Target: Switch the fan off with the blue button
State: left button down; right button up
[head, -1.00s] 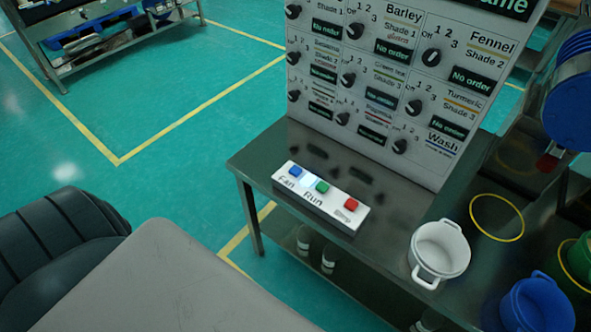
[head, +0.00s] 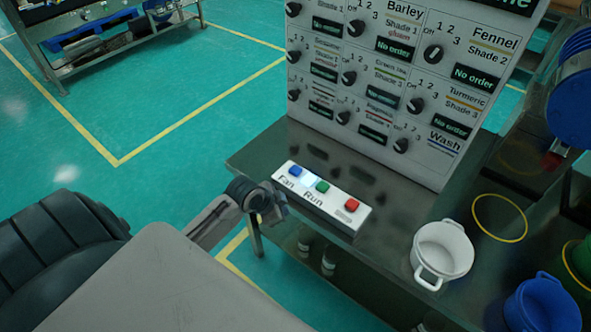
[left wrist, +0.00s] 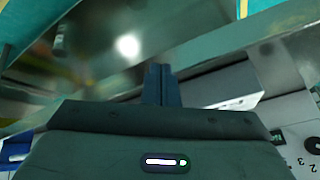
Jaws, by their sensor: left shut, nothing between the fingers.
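The white button box (head: 338,213) lies near the left edge of the dark metal table. The blue button (head: 295,172), labelled Fan, is at its left end. The green button (head: 322,187), by Run, is in the middle and the red button (head: 351,205) at the right end. A white patch glows between blue and green. My left gripper (head: 279,203) is shut and empty, just in front of the box's left half, apart from the blue button. In the left wrist view its closed fingers (left wrist: 160,84) point toward the table; a pale box (left wrist: 215,92) shows beside them. My right gripper is out of view.
A panel of dials (head: 395,85) stands behind the box. A white two-handled pot (head: 443,250), a yellow ring (head: 499,218) and a blue container (head: 541,306) are at the right. Green floor is open left of the table.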

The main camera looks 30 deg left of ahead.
pick_arm(q)
jog(key=w+r+m, duration=0.1)
jog(key=r, duration=0.1)
jog(key=w+r, duration=0.1)
jog(key=r, duration=0.1)
jog(key=w+r+m, duration=0.1)
jog(key=r, duration=0.1)
jog(key=shift+r+m+t+h, duration=0.3)
jog(key=shift+h, duration=0.1)
notch_tip(320, 180, up, 10)
jog(key=m+t+h, duration=0.1)
jog(key=m+h, duration=0.1)
jog(key=m, duration=0.2)
send_over(292, 170)
jog(key=shift+r, duration=0.15)
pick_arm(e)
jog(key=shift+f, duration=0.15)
